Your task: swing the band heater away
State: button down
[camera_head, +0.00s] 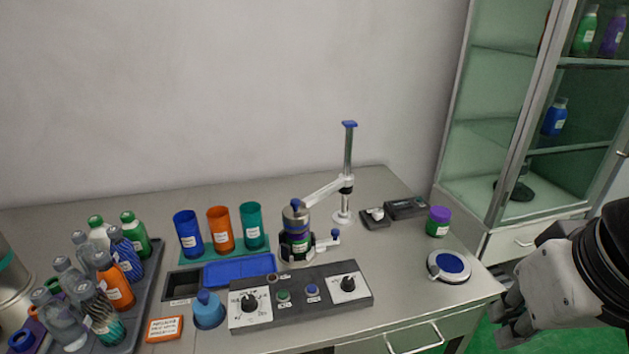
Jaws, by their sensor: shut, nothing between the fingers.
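The band heater (296,213) appears to be the metal cylinder at the end of a white swing arm (323,193), which reaches left from an upright post (348,160) with a blue cap. It sits over a dark container (297,241) with purple and green bands; I cannot tell exactly where one ends and the other begins. A short lever with a blue knob (335,234) sticks out to the right of the container. My gripper (508,318) is at the lower right, beyond the table's right front corner, shut and empty, well apart from the heater.
A control box (300,297) with knobs and buttons lies in front of the heater. Blue, orange (220,230) and teal cups stand to its left. A purple-lidded jar (437,221) and a round blue-topped disc (449,266) lie between my gripper and the post. A glass cabinet (480,115) stands at right.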

aim_at(296, 218)
jog(key=i+j+u, duration=0.1)
jog(key=i+u, duration=0.8)
